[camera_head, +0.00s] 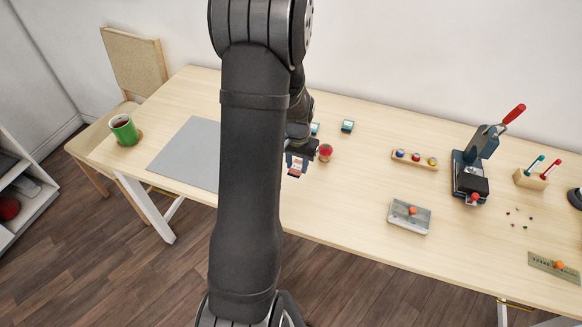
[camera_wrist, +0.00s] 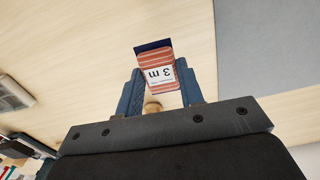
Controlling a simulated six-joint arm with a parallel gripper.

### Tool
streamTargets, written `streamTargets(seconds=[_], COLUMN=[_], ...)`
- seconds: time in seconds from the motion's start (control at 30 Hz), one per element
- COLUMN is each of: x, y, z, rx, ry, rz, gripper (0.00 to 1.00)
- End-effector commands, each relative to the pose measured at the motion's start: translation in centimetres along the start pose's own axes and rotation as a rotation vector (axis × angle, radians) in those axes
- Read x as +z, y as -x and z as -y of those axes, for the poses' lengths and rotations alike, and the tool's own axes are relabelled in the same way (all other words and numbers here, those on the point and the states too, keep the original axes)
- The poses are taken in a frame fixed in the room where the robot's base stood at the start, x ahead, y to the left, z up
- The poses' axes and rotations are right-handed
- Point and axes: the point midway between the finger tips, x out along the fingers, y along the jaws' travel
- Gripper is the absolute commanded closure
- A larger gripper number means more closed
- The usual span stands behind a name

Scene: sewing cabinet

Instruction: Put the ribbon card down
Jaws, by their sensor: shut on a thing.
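The ribbon card (camera_wrist: 159,72) has red stripes, a white label reading "3 m" and a dark blue end. My gripper (camera_wrist: 160,82) is shut on it, with one blue finger on each side, in the wrist view. In the head view the card (camera_head: 296,163) shows small below my gripper (camera_head: 299,150), over the table (camera_head: 350,185) and right of the grey mat. My arm hides part of the table there. Whether the card touches the tabletop, I cannot tell.
A red ball-shaped thing (camera_head: 325,152) stands close to the right of the card. The grey mat (camera_head: 185,152) is bare where visible. A grey tray (camera_head: 396,217) stands farther right, with clear wood between.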

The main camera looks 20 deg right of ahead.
Motion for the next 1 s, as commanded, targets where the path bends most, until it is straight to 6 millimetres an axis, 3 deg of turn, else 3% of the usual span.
streamTargets(seconds=[0.1,0.3,0.67,0.77,1.0], x=[0.7,1.8,1.9,0.1,-7.6], y=[1.8,4.1,5.6,5.7,6.1], z=[-2.9,-6.7,-9.2,-9.8,-13.4], rx=[-0.001,0.0,0.0,0.0,0.0], ry=[-0.006,-0.004,0.0,0.001,0.01], rz=[-0.004,-0.003,0.0,-0.001,-0.002], gripper=[0.87,0.87,0.87,0.87,0.87])
